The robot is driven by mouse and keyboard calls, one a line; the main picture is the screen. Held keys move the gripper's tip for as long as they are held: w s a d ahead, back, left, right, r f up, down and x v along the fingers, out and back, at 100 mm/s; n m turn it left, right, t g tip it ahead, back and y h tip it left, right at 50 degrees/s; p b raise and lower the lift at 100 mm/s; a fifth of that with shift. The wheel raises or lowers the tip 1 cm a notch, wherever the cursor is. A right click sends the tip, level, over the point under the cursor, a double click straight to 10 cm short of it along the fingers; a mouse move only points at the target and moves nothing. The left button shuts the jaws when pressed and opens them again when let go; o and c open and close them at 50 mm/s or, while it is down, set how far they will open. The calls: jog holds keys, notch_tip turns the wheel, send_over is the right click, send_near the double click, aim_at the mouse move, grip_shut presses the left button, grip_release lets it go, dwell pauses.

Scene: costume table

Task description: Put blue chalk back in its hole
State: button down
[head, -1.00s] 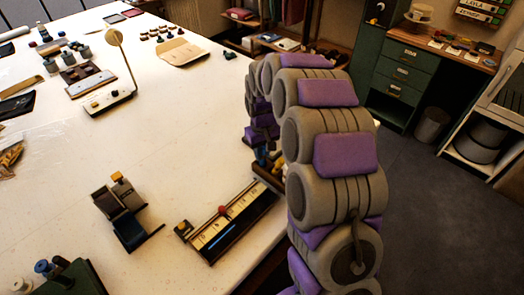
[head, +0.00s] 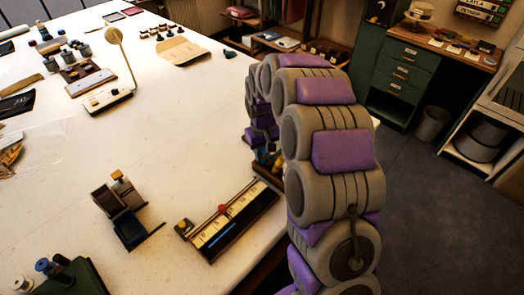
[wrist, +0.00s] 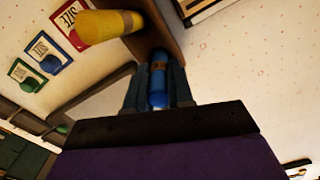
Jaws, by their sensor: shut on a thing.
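The blue chalk (wrist: 158,88) stands between the two fingers of my gripper (wrist: 159,76), which is shut on it, in the wrist view. Its far end is at the brown wooden holder (wrist: 172,38); whether it is in a hole I cannot tell. A yellow chalk (wrist: 105,25) with a banded middle sticks out of the same holder beside it. In the head view my gripper (head: 263,150) is low over the holder (head: 266,172) at the table's right edge, and my arm hides most of both.
A long box with a pale, marked strip (head: 228,220) lies just left of the holder. A small dark stand (head: 125,210) is further left. The white table (head: 190,130) is clear between these and the lamp (head: 113,38). The table edge drops to the floor on the right.

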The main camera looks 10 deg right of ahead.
jog(key=c, duration=0.9)
grip_release()
jog(key=shift+r+p, duration=1.55)
jog(key=shift+r, duration=1.95)
